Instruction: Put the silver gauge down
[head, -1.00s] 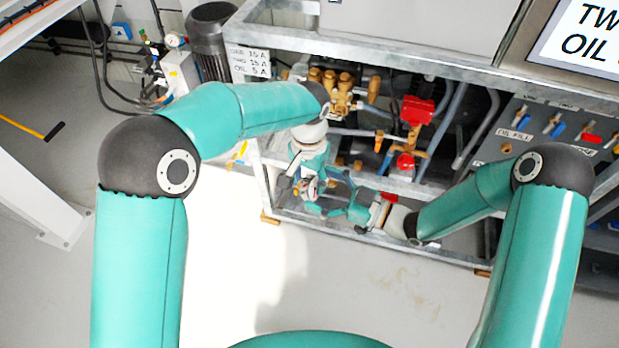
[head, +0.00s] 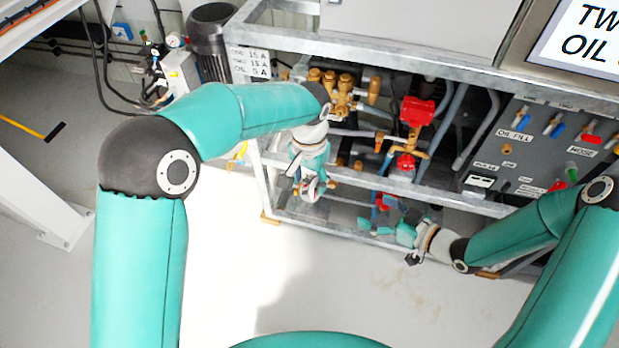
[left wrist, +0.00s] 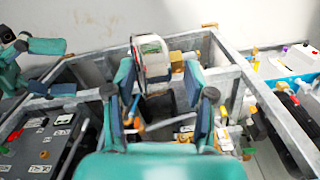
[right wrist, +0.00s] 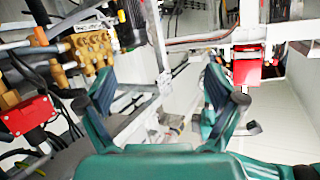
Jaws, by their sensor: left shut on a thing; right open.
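The silver gauge (left wrist: 151,58), a round silver-white body with some red on it, sits between the fingers of my left gripper (left wrist: 158,80) in the left wrist view. In the head view my left gripper (head: 308,180) points down in front of the pump frame, with the gauge (head: 312,189) at its fingertips. The gauge appears held clear of any surface. My right gripper (head: 376,228) is lower and to the right, apart from the gauge. In the right wrist view its fingers (right wrist: 160,85) are spread and nothing is between them.
The grey metal pump frame (head: 450,201) stands just behind both grippers. Brass fittings (head: 340,88) and red valve parts (head: 417,112) are inside it. A control panel (head: 520,150) is on the right. The pale floor (head: 350,285) in front is clear.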

